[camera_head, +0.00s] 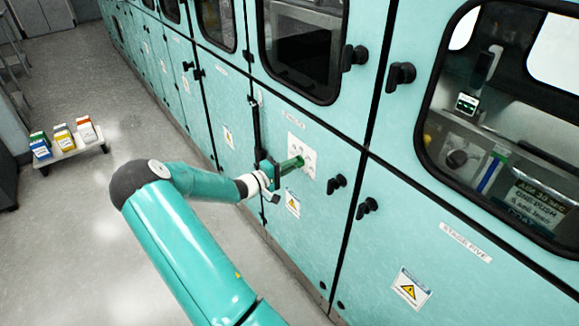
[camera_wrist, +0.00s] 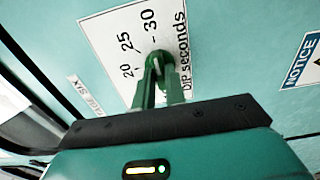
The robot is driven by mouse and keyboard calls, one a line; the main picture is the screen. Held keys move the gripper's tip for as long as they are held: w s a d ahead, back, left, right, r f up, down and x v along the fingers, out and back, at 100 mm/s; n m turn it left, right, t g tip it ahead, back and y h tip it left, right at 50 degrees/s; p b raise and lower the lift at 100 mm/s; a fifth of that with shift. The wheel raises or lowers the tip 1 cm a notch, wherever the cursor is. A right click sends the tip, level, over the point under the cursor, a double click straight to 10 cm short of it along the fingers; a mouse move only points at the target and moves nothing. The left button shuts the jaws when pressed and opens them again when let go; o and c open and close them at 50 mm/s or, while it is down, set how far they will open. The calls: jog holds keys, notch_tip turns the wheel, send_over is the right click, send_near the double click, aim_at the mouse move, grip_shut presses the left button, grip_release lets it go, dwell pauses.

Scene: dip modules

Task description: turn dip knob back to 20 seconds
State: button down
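The dip knob (camera_wrist: 160,61) is a small dark green round knob on a white dial plate (camera_wrist: 105,45) marked 20, 25, 30 and "DIP seconds". In the head view the plate (camera_head: 293,143) sits on a teal cabinet front. My gripper (camera_wrist: 159,72) reaches the plate, with its two green fingers on either side of the knob and close together; they look shut on it. In the head view my gripper (camera_head: 297,162) points at the plate and hides the knob. The fingers cover part of the knob, and I cannot read clearly which number it points to.
Black door handles (camera_head: 336,183) stick out to the right of the plate. A warning label (camera_head: 293,203) is below it, and a notice sign (camera_wrist: 304,60) is at right in the wrist view. A low cart (camera_head: 68,146) with coloured boxes stands on the open floor at left.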

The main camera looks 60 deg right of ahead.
jog(key=shift+n, duration=0.4)
jog(key=n, duration=1.6)
jog(key=shift+n, duration=0.4)
dwell(0.4)
jog(key=c, duration=1.4)
grip_release()
jog(key=shift+c, duration=0.2)
jog(key=shift+a, duration=0.1)
